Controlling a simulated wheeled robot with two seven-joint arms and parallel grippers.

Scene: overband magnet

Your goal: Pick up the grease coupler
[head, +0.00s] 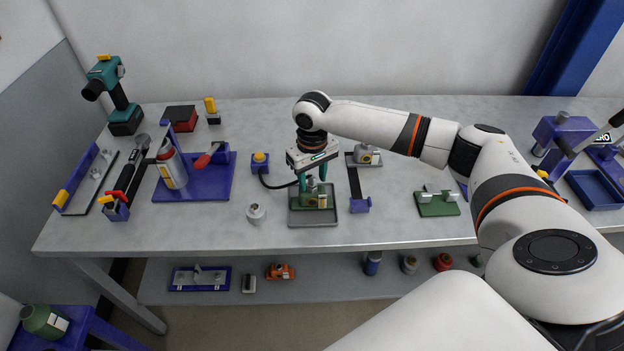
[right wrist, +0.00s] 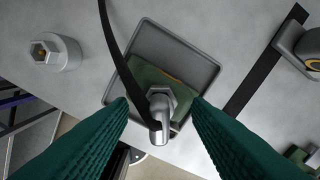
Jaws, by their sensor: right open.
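A grey metal fitting with a hex collar and a rounded nozzle, which looks like the grease coupler (right wrist: 159,112), stands over a green block (right wrist: 150,80) in a shallow grey tray (right wrist: 148,38). In the head view the tray (head: 313,223) is near the table's front middle. My right gripper (head: 316,184) points down over the tray. In the right wrist view its green fingers (right wrist: 160,104) are open, one on each side of the fitting; contact is not visible. In the head view the fitting is mostly hidden by the gripper. My left gripper is not in view.
A pale hex-topped cylinder (head: 256,214) stands left of the tray. A black strap (head: 355,185) lies right of it.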

